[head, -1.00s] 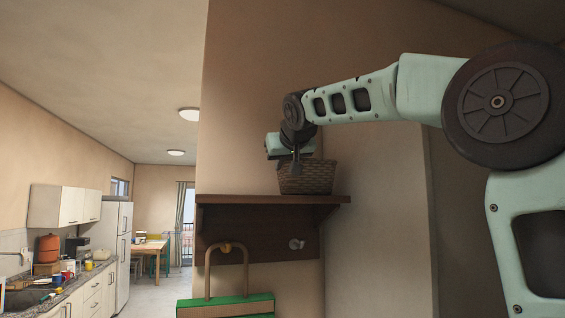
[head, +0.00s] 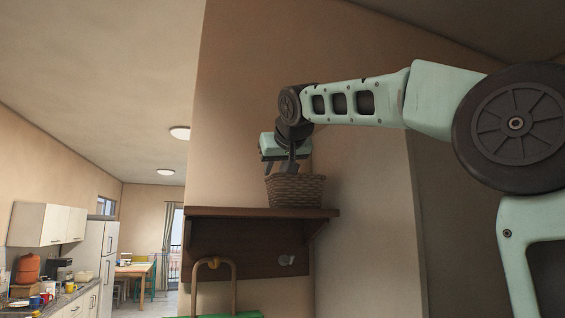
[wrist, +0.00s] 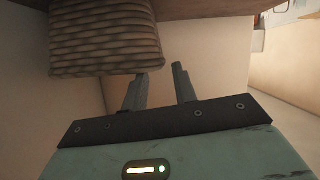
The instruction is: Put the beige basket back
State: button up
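The beige woven basket (head: 296,191) stands upright on a dark wooden wall shelf (head: 225,212), near the shelf's right end. In the wrist view the basket's woven side (wrist: 105,45) fills the upper left. My gripper (head: 291,168) is at the basket's upper left rim, fingers pointing down. In the wrist view my gripper (wrist: 162,78) has its two fingers spread with a clear gap and nothing between them. The left fingertip is close to the basket's edge; I cannot tell whether it touches. The inside of the basket is hidden.
Below the shelf are a pale knob (head: 286,260) and a tan curved handle (head: 213,275) above a green thing. The shelf's left part is bare. A kitchen with a white fridge (head: 95,250) and a table lies far left.

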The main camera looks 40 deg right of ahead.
jog(key=b+v, duration=0.2)
jog(key=v, duration=0.5)
jog(key=shift+s, duration=0.2)
jog(key=shift+a, duration=0.15)
jog(key=w+a+f+n+g+y, duration=0.35)
jog(key=a+f, duration=0.75)
jog(key=f, duration=0.4)
jog(key=s+a+f+n+g+y, duration=0.15)
jog(key=s+a+f, duration=0.35)
jog(key=f, duration=0.5)
jog(key=s+a+f+n+g+y, duration=0.1)
jog(key=s+a+f+n+g, duration=0.1)
jog(key=a+f, duration=0.55)
jog(key=s+f+n+g+h, duration=0.1)
jog(key=s+f+g, duration=0.4)
jog(key=s+f, duration=1.8)
notch_tip(320, 180, down, 2)
jog(key=shift+s+f+n+g, duration=0.15)
jog(key=shift+n+g, duration=0.25)
jog(key=shift+n, duration=0.5)
jog(key=shift+d, duration=0.1)
notch_tip(320, 180, down, 15)
jog(key=b, duration=1.6)
jog(key=shift+f, duration=0.25)
